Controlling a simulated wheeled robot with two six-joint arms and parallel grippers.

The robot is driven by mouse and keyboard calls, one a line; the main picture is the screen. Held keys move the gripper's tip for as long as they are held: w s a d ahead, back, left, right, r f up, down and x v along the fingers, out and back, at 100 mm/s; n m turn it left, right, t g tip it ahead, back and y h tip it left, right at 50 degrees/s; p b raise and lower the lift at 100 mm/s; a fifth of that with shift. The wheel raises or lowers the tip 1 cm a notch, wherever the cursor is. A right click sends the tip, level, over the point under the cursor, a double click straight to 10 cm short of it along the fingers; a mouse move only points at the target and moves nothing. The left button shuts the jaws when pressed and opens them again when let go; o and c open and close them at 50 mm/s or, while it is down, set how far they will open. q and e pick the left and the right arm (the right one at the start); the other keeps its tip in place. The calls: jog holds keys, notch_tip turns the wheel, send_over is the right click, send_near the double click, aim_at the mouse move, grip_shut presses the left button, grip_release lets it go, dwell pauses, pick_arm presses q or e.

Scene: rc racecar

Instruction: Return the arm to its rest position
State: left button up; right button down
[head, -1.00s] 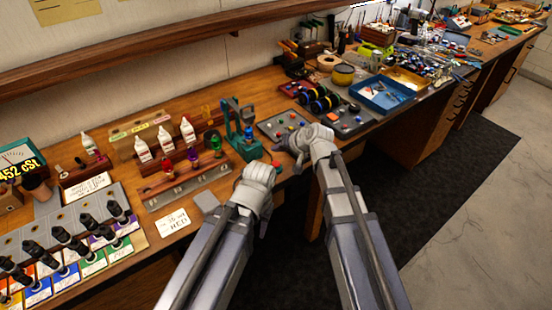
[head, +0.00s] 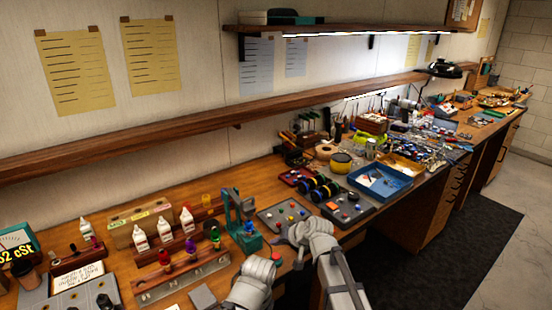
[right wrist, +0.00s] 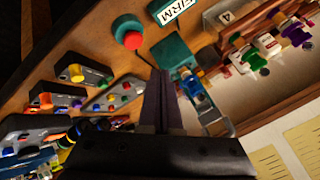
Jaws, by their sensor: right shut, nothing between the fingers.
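In the head view, my right gripper (head: 298,238) is over the front edge of the bench, close to a grey tray of small coloured parts (head: 270,218). In the right wrist view its two dark fingers (right wrist: 162,78) lie together with nothing between them. My left gripper (head: 252,272) is low in the head view, left of the right one. Its fingers cannot be made out. Both forearms come in from the bottom edge.
A teal press (head: 236,215) and a red button (head: 277,257) are close to the grippers. White bottles (head: 164,229) stand at left, a blue tray (head: 394,184) at right. A wooden shelf (head: 130,131) runs above the bench. Dark floor matting (head: 440,245) is clear at right.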

jog(key=s+d+f+n+g+h, duration=0.1)
jog(key=s+d+f+g+h, duration=0.1)
jog(key=s, duration=0.6)
jog(key=s+d+f+n+g+h, duration=0.1)
jog(key=s+f+g+h, duration=0.1)
jog(key=s, duration=0.6)
jog(key=s+d+f+n+g+h, duration=0.2)
jog(key=s+h, duration=0.1)
jog(key=s, duration=0.5)
jog(key=shift+s+d+g, duration=0.35)
jog(key=shift+g, duration=0.05)
